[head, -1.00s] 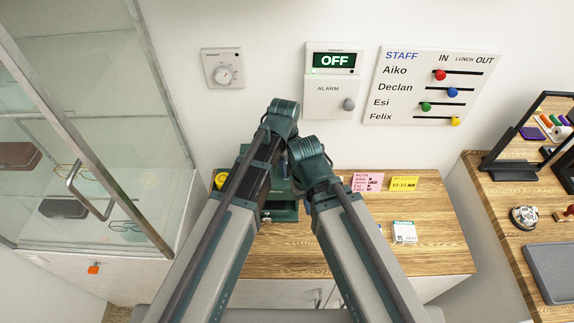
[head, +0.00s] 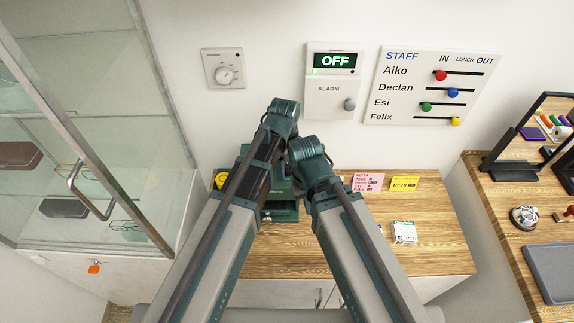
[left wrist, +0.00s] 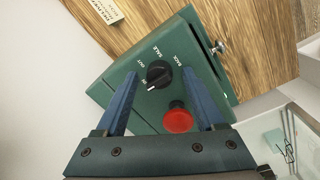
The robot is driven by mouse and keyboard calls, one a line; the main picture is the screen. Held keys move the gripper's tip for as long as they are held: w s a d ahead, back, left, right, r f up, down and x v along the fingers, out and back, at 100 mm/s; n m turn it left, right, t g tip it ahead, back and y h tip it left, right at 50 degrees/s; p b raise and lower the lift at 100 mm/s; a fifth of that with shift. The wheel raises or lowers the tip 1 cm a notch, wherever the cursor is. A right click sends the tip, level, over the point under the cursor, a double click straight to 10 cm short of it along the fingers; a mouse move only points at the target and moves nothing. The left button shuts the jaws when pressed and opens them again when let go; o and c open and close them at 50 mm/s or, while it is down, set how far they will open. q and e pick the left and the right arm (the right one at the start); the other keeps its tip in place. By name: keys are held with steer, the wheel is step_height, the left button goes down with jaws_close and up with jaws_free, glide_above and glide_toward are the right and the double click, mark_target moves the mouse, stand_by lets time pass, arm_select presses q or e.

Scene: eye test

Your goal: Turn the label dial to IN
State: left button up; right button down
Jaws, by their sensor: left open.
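The green label machine (left wrist: 120,92) fills the middle of the left wrist view. On its face is a black round dial (left wrist: 158,74) with white words around it; OUT, SALE and BACK can be read. The dial's white mark lies at its lower left, by a small word too unclear to read surely. My left gripper (left wrist: 160,75) is open, one blue finger on each side of the dial; I cannot tell whether they touch it. In the head view the machine (head: 284,214) is mostly hidden behind my arms. My right gripper is not seen.
A red button (left wrist: 178,118) sits just below the dial, close to the right finger. A silver knob (left wrist: 219,47) sticks out from the machine's side. A yellow tape roll (head: 221,179) stands left of it. The wooden counter (head: 435,245) is clear at front right.

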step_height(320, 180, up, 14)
steer(key=p, duration=1.3)
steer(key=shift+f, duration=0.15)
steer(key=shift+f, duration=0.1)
